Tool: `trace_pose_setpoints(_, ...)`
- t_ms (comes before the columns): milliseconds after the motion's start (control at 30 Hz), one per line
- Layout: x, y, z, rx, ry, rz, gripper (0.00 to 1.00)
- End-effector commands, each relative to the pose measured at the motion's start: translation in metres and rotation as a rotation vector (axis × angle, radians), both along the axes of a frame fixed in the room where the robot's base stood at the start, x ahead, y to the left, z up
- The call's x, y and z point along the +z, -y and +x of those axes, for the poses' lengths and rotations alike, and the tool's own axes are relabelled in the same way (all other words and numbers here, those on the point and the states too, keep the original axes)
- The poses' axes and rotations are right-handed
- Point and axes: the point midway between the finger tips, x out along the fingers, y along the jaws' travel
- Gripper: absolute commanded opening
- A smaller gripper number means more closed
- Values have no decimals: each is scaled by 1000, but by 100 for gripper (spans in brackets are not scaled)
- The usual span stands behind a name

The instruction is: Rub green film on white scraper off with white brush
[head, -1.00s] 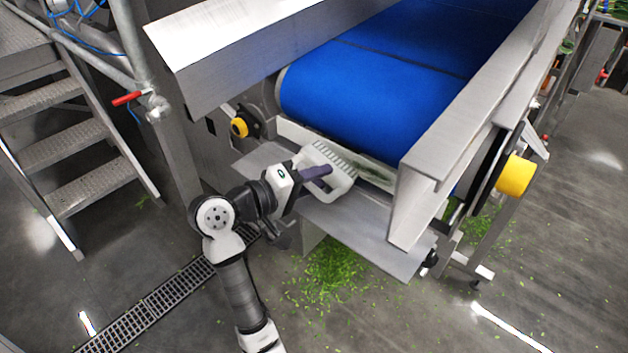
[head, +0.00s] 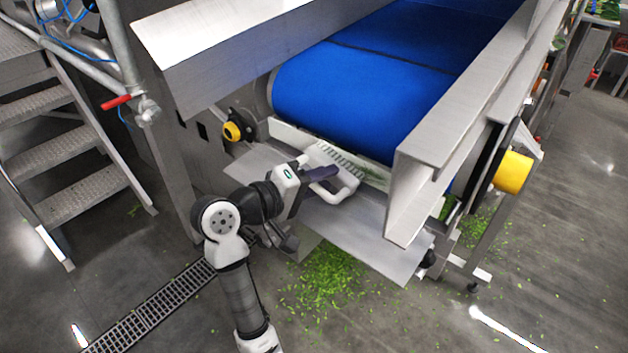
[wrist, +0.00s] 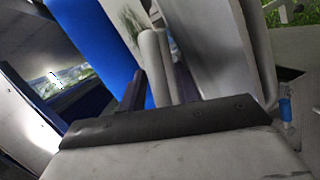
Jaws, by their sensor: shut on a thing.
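The white scraper (head: 285,133) is a long pale bar along the lower end of the blue belt. Dark green film (head: 373,172) shows on its right part, just right of the brush; green streaks also show on a pale surface in the wrist view (wrist: 129,18). My gripper (head: 321,172), with dark purple fingers, is shut on the handle of the white brush (head: 346,190). The brush lies at the scraper, its bristle rows beside the film. Whether the bristles touch the bar cannot be told. In the wrist view a white handle (wrist: 151,62) stands between the fingers.
The blue belt (head: 350,95) rises behind the scraper. A metal guard (head: 425,180) closes in on the right, and another metal side panel (head: 215,60) is at the upper left. A metal sheet (head: 370,235) lies below the brush. Green scraps (head: 330,278) litter the floor.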

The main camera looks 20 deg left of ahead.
Motion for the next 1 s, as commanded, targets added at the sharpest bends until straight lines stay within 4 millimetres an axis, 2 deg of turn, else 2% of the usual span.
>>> trace_pose_setpoints(200,-2,16,-7,-1,2,1,0)
trace_pose_setpoints(467,-2,25,-10,0,1,0,0)
trace_pose_setpoints(800,-2,54,-18,-2,2,1,0)
trace_pose_setpoints(1000,0,60,-20,0,1,0,0)
